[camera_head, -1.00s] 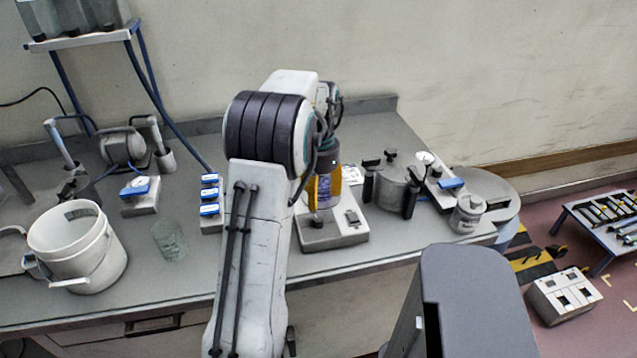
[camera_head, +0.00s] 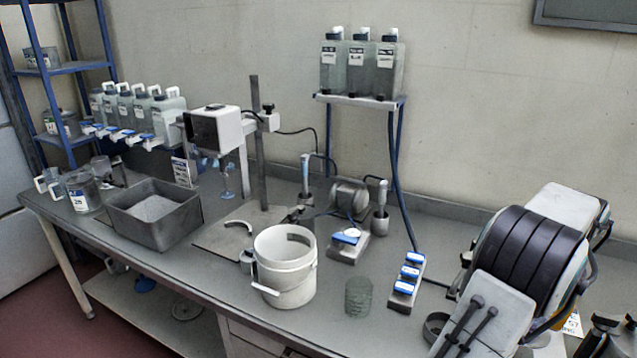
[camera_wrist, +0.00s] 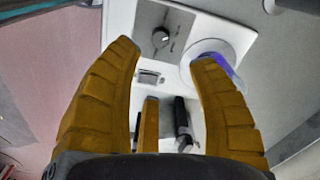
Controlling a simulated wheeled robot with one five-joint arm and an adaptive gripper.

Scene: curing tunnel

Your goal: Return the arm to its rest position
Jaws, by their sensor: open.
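My gripper (camera_wrist: 166,52) shows in the wrist view as two ribbed yellow fingers spread wide apart, with no object between their tips. Below it is a white device (camera_wrist: 221,33) with a dark panel and a knob (camera_wrist: 160,38). A round, pale thing with a purple-blue edge (camera_wrist: 237,78) is partly hidden behind the right finger; I cannot tell whether the finger touches it.
On the bench are a white bucket (camera_head: 285,272), a glass beaker (camera_head: 358,297), a block with blue-topped items (camera_head: 406,283), a grey basin (camera_head: 150,231) and a stand-mounted unit (camera_head: 215,130). Bottles (camera_head: 362,68) stand on a raised shelf.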

